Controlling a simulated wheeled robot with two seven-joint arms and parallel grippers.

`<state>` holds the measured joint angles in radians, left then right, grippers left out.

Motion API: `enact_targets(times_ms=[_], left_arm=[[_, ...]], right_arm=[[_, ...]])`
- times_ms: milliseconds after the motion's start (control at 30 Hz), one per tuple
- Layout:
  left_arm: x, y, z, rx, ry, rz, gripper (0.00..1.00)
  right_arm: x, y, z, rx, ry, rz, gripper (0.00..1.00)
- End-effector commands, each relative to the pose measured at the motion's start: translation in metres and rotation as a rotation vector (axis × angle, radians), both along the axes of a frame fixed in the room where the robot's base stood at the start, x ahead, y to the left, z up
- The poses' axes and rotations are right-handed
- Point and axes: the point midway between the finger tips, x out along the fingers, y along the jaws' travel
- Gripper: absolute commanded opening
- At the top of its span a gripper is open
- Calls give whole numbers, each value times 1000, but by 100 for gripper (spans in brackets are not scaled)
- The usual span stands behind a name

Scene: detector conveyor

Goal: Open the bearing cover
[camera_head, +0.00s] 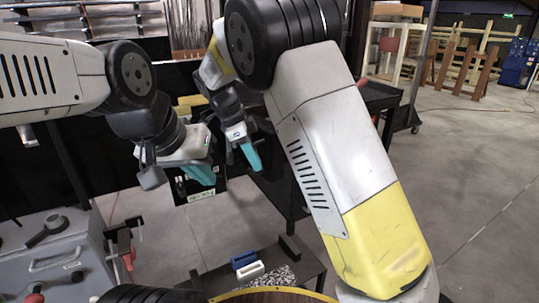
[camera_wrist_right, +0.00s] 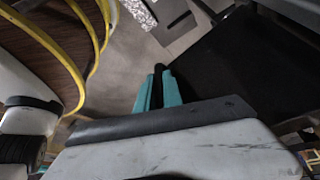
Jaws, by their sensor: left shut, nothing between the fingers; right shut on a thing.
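My left gripper (camera_head: 203,175) is shut, with its teal fingertips together and nothing between them. In the right wrist view the teal fingers (camera_wrist_right: 158,92) are shut on a narrow dark part (camera_wrist_right: 160,72). Most of that part is hidden by the fingers and the wrist, so I cannot tell whether it belongs to the bearing cover. I cannot clearly pick out the bearing cover in either view.
A grey machine box (camera_head: 60,262) with a black lever (camera_head: 47,231) and red-handled clamps (camera_head: 127,255) stands lower left. A blue block (camera_head: 243,259) and a white block (camera_head: 250,272) lie on a low dark table (camera_head: 308,268). A dark cart (camera_head: 380,97) stands behind my right arm. Open floor lies right.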

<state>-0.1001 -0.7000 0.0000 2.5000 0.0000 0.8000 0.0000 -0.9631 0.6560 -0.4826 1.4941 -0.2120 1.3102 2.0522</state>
Motion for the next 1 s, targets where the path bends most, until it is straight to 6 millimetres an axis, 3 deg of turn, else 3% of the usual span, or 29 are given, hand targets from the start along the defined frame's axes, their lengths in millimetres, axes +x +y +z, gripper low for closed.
enact_targets(times_ms=[400,900,933,1000], left_arm=[[0,0,0,0,0,0,0],[0,0,0,0,0,0,0],[0,0,0,0,0,0,0],[0,0,0,0,0,0,0]], right_arm=[[-3,27,0,2,0,-48,0],[-3,29,0,3,1,-46,0],[-3,29,0,3,1,-46,15],[-3,29,0,2,0,-47,20]])
